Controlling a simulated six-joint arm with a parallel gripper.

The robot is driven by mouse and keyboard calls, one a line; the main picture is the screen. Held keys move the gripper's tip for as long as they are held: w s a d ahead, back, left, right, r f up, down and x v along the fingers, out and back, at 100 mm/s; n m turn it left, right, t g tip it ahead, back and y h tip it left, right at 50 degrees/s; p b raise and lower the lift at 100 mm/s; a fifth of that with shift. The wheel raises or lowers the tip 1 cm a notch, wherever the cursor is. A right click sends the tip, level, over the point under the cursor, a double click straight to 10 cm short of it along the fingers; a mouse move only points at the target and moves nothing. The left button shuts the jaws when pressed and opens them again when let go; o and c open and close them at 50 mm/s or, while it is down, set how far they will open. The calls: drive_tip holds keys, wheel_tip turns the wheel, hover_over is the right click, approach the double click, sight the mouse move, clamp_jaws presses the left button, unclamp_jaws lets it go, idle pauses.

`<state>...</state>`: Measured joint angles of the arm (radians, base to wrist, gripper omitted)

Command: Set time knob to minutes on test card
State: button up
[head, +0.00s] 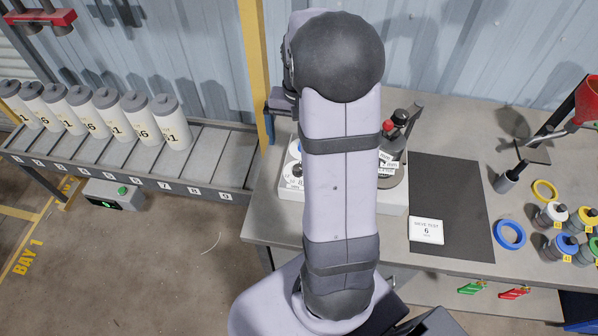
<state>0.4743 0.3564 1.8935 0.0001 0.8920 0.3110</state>
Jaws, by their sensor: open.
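The white test card (426,231) lies on the dark mat (452,190); it shows a large 6 under a line ending in "TEST", and its small print is hard to read. A white machine (393,208) stands left of the mat, mostly behind my arm. Round white dials (293,176) show at its left end, partly covered; I cannot tell the time knob or its setting. My gripper (275,118) shows only as dark parts left of my upper arm, above and behind the dial end. It appears open and empty, with much of it hidden.
A dark device with a red knob (388,126) and printed labels stands on the machine's right. A conveyor (125,163) carries several white canisters at left.

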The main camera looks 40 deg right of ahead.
wheel_tip(320, 180, down, 2)
drive_tip(key=shift+f+b, duration=0.1)
drive_tip(key=shift+b, duration=0.5)
idle(0.4)
wheel_tip(320, 180, up, 10)
drive_tip(key=p, duration=0.9)
